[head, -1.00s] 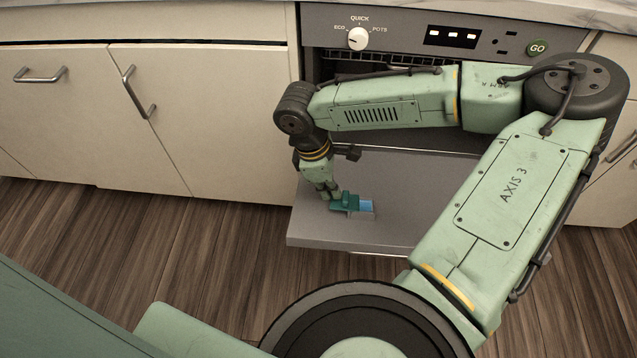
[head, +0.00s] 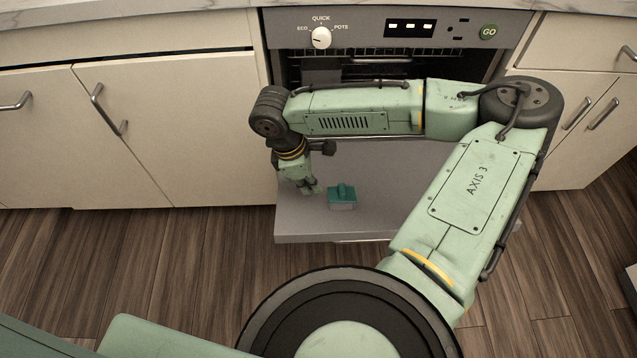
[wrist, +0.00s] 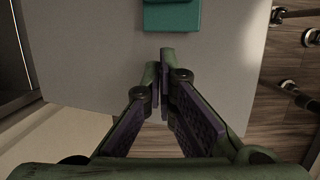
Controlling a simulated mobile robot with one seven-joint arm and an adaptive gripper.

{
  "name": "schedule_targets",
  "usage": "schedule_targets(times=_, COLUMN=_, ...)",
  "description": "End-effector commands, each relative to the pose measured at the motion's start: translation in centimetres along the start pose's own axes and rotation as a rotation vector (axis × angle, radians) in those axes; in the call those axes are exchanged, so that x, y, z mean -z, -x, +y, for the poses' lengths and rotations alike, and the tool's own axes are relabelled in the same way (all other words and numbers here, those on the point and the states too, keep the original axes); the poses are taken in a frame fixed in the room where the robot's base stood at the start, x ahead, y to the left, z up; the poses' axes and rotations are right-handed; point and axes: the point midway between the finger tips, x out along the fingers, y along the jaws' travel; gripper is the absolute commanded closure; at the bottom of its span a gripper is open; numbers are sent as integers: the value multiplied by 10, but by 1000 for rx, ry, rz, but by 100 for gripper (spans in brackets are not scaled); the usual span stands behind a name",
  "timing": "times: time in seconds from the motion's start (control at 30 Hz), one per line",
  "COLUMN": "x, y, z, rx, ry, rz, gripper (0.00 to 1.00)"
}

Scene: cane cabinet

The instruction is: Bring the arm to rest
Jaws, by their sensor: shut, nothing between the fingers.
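My gripper (head: 313,188) is shut and empty, pointing down over the open dishwasher door (head: 300,222). Its fingertips are just left of the teal dispenser lid (head: 342,193), apart from it in the head view. In the wrist view my closed fingers (wrist: 160,65) reach toward the teal lid (wrist: 172,15), which is cut off by the top edge. The lid covers the dispenser, and no blue shows. My arm is bent and stretched out above the door.
The dishwasher's dark interior with a rack (head: 400,68) is open behind my arm. Its control panel has a white knob (head: 321,38) and a GO button (head: 488,32). Cabinets with handles (head: 108,108) stand on both sides. Wooden floor (head: 170,255) is clear at left.

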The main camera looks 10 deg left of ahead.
Motion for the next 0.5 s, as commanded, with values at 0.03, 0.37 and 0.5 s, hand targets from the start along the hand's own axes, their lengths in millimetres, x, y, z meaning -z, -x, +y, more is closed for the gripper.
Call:
schedule_targets(times=0.03, x=0, y=15, z=1, rx=-4, ry=-2, rz=2, gripper=100)
schedule_targets(times=0.37, x=0, y=82, z=0, rx=-3, ry=1, rz=2, gripper=100)
schedule_targets(times=0.5, x=0, y=96, z=0, rx=-2, ry=0, rz=2, gripper=100)
